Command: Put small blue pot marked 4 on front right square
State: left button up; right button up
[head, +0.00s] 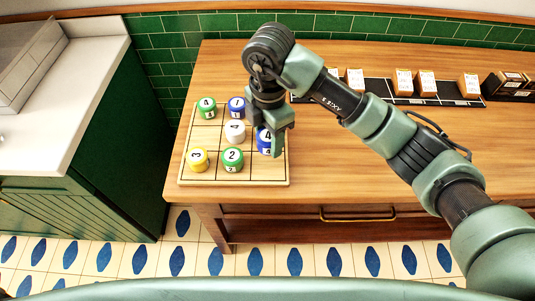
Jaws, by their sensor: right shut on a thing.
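The small blue pot marked 4 (264,145) is at the right side of the wooden square board (184,179), over the middle right area. My right gripper (272,130) reaches down from above and is shut on this pot, hiding part of it. I cannot tell whether the pot touches the board. The front right square (268,172) shows bare, just in front of the pot. My left gripper is not in view.
Other pots stand on the board: green 4 (207,107), blue 1 (237,106), white 4 (235,131), yellow 3 (198,159) and green 2 (232,159). Small labelled boxes (403,82) line a dark rack at the back. The tabletop right of the board is clear.

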aim_at(268, 166)
notch_tip(268, 166, down, 4)
jog(key=shift+r, duration=0.25)
notch_tip(268, 166, down, 4)
jog(key=shift+f+p, duration=0.2)
jog(key=shift+p, duration=0.5)
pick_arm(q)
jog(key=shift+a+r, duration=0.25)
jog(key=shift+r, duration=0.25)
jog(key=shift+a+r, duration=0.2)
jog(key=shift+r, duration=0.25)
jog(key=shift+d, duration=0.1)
pick_arm(e)
jog(key=o, duration=1.5)
jog(key=shift+f, duration=0.15)
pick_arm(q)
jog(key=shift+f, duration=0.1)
